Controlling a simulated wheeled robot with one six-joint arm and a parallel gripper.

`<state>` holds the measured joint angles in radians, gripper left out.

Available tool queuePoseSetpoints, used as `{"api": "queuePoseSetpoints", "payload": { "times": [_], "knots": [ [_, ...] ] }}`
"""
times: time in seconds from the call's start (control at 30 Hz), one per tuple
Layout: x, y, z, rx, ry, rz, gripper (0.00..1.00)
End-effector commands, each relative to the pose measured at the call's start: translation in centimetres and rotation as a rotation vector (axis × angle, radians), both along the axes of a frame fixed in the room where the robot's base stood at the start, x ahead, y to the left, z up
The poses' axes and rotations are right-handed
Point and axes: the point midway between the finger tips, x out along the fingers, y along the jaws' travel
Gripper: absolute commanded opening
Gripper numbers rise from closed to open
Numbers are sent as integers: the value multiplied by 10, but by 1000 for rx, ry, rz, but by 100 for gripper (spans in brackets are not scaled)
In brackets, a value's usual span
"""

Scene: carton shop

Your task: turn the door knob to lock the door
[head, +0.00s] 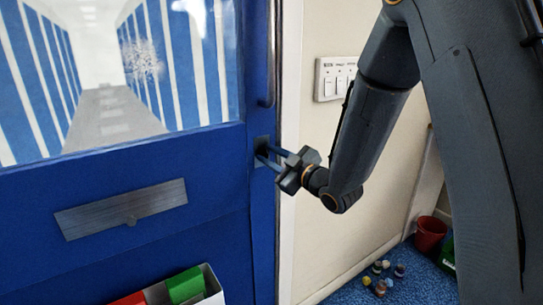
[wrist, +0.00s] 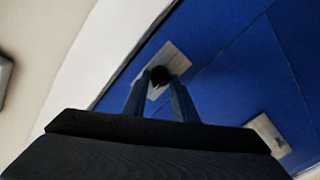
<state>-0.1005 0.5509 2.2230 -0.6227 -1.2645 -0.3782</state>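The blue door (head: 120,235) fills the left of the head view, with a striped window in its upper part. Near its right edge is a small grey lock plate (head: 260,143), which also shows in the wrist view (wrist: 178,62). The dark round door knob (wrist: 160,75) sits on this plate; in the head view the fingers largely hide it. My gripper (head: 265,157) reaches the plate from the right. In the wrist view its two fingers (wrist: 161,88) are apart, one on each side of the knob at their tips. I cannot tell whether they press on it.
A vertical handle bar (head: 268,55) is above the lock plate. A metal mail slot plate (head: 122,208) is on the door. A box with red and green items (head: 212,283) is at the bottom. A switch panel (head: 335,78) is on the wall. A red bucket (head: 430,234) and small jars (head: 381,276) stand on the floor.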

Motion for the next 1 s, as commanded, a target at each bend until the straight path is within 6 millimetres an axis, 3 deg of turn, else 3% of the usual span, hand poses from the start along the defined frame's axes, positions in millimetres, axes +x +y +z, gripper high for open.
{"api": "queuePoseSetpoints", "payload": {
  "times": [0.07,0.47,1.0],
  "knots": [
    [1,-1,1,1,-1,-2,3],
    [1,-2,1,61,39,-4,3],
    [2,-3,1,439,292,-2,3]
  ]
}}
